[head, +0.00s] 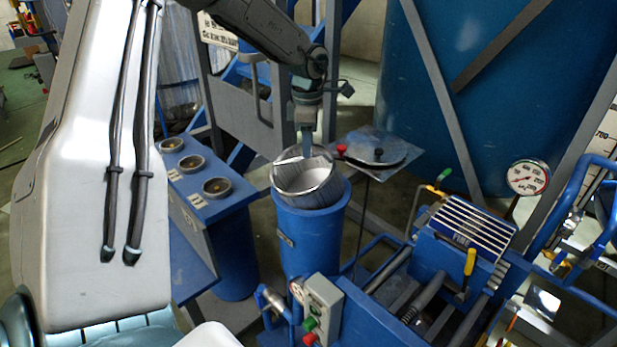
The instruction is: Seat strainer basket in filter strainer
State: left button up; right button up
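The strainer basket (303,181) is a shiny metal cylinder, open at the top with a bar across its mouth. It is at the top opening of the filter strainer (311,235), a tall blue cylinder. The basket's upper part stands above the blue rim and looks slightly tilted; its lower part is hidden inside. My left gripper (306,148) points down over the basket's mouth, with its narrow fingers together at the bar, apparently shut on it. The exact contact is small and hard to see. My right gripper is not in view.
A round dark lid (376,153) lies on a stand plate right of the strainer. A blue bench with round ports (217,187) is to the left. A control box (322,309) stands in front, a gauge (528,178) and blue machinery to the right. A large blue tank is behind.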

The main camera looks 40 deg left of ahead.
aim_at(306, 176)
pick_arm(q)
jog(key=shift+w+a+f+p, duration=0.1)
jog(key=shift+f+p, duration=0.2)
jog(key=shift+f, duration=1.2)
jog(key=shift+c, duration=0.6)
grip_shut()
jog(key=shift+r, duration=0.1)
